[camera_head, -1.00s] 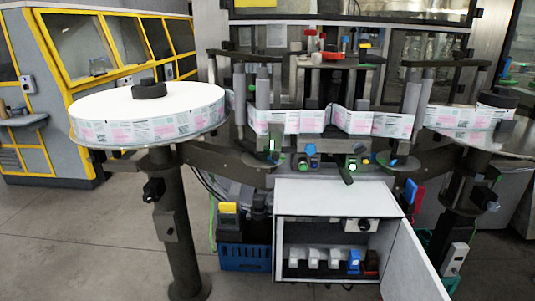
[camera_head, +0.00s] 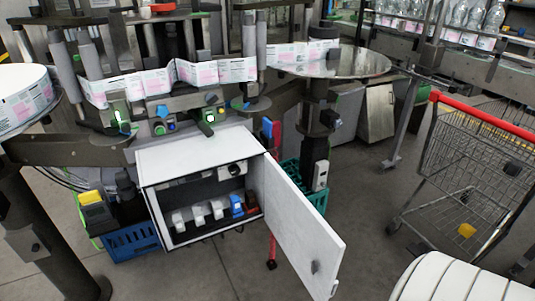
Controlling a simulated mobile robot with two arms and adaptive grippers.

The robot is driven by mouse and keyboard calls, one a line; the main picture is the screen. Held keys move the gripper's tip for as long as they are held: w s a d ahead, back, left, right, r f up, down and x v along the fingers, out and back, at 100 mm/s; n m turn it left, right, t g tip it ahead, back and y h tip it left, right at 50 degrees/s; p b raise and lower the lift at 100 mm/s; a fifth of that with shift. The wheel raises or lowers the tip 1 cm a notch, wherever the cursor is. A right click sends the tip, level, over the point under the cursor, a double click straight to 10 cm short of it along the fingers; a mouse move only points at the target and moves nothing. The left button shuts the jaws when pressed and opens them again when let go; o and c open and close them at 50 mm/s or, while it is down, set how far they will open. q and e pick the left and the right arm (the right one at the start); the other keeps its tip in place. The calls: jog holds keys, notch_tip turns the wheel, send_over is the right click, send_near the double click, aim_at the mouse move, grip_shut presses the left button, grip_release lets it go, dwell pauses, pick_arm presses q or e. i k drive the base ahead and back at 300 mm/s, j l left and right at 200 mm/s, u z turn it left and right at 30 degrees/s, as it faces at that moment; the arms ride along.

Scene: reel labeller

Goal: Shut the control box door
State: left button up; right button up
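The control box (camera_head: 200,155) is a white-topped cabinet low under the labeller, left of the picture's middle. Its door (camera_head: 298,225) is a light grey panel joined at the box's right side. It stands wide open, swung out toward me and to the right, with a dark handle or latch (camera_head: 315,267) near its free lower edge. Inside the box are a row of white switches (camera_head: 198,214), a blue one (camera_head: 237,206) and a dark red one (camera_head: 251,203).
A shopping cart (camera_head: 470,165) with a red handle stands at the right. A blue crate (camera_head: 131,241) is left of the box and a green crate (camera_head: 316,198) behind the door. A post with a reel plate (camera_head: 335,62) stands behind. The floor (camera_head: 365,210) between door and cart is clear.

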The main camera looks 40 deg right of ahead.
aim_at(303, 234)
jog(key=l, duration=1.15)
jog(key=i+l, duration=0.1)
jog(key=l, duration=1.05)
